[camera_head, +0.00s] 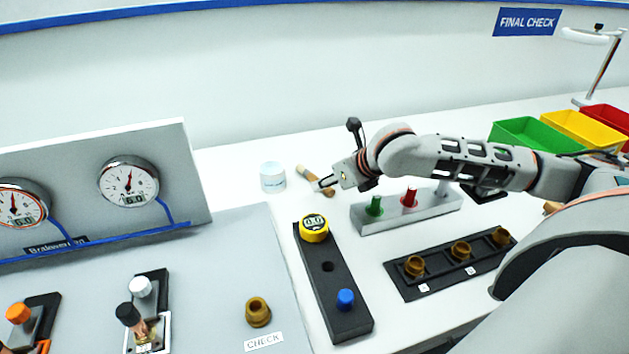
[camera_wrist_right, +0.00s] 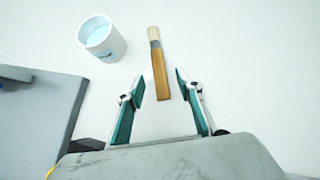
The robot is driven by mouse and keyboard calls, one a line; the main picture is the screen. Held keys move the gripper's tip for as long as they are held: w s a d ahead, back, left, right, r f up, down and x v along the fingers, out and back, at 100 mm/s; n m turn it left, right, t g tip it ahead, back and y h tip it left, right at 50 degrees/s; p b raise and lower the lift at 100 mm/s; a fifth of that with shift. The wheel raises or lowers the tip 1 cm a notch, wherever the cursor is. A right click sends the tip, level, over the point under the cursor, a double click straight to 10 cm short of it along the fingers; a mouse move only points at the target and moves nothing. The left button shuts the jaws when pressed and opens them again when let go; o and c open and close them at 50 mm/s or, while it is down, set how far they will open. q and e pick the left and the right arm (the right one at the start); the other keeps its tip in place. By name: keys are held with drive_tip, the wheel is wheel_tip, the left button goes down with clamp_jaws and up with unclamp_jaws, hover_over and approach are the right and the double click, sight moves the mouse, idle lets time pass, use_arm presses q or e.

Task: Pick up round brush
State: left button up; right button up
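The round brush (camera_wrist_right: 158,72) has a wooden handle, a grey ferrule and pale bristles. It lies on the white table, bristles pointing away from my right gripper. In the right wrist view my right gripper (camera_wrist_right: 160,87) is open, and the end of the handle lies between its fingertips in the picture; I cannot tell how far above the table the fingers are. In the head view the brush (camera_head: 309,174) lies beside the white jar, partly hidden by my right gripper (camera_head: 323,183). My left gripper is not in view.
A white jar (camera_wrist_right: 101,39) with pale blue contents stands left of the brush. A black holder (camera_head: 322,246) with a yellow gauge, a grey block (camera_head: 385,214) with green and red pegs, and a gauge panel (camera_head: 80,160) stand nearby. Bare table lies behind the brush.

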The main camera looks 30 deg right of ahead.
drive_tip(key=shift+x, duration=1.05)
clamp_jaws()
wheel_tip(320, 180, up, 20)
drive_tip(key=p, duration=0.4)
